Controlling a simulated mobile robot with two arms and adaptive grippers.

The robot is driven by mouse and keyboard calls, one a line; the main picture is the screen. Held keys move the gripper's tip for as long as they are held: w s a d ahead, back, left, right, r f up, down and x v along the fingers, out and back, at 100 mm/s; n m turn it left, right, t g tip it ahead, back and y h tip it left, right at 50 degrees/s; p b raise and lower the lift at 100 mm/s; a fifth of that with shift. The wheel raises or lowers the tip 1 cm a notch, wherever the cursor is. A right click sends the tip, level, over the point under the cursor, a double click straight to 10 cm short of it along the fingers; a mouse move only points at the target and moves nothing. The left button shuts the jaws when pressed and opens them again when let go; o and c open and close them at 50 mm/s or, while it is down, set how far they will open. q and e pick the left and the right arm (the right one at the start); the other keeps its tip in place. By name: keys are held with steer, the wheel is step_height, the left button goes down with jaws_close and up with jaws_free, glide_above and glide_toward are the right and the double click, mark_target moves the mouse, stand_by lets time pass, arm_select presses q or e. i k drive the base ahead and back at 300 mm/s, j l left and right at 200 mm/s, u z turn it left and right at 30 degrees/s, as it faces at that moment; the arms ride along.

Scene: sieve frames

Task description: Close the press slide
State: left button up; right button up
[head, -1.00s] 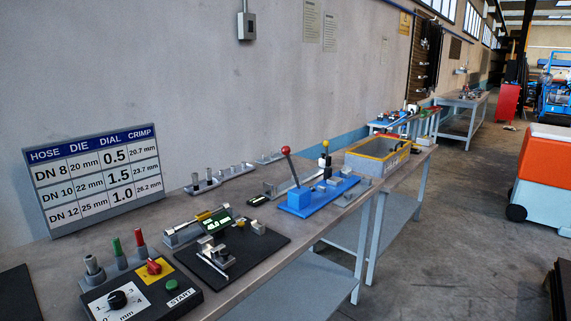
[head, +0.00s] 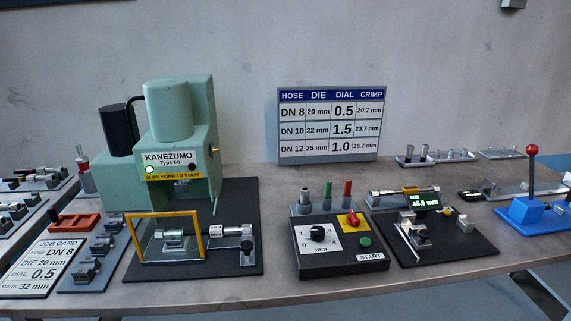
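The green press (head: 170,150), marked KANEZUMO Type 60, stands left of the middle on a black base plate (head: 225,268). A yellow strip on it reads SLIDE HOME TO START, and a light on its front glows. In front of the press is an upright yellow frame (head: 199,236), with a metal block (head: 174,241) behind it. A silver rod-like part (head: 225,232) extends right from there towards a dark knob (head: 247,250). I cannot tell exactly where the slide's edges are. Neither of my grippers is in view.
A control box (head: 345,245) with dial, red switch and green button stands right of the press. A measuring stand (head: 425,240) reads 45.0 mm. A job card (head: 35,268) and die trays (head: 92,264) lie left. A settings board (head: 330,125) stands behind.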

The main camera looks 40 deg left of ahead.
mark_target(156, 253)
steer(key=u, duration=2)
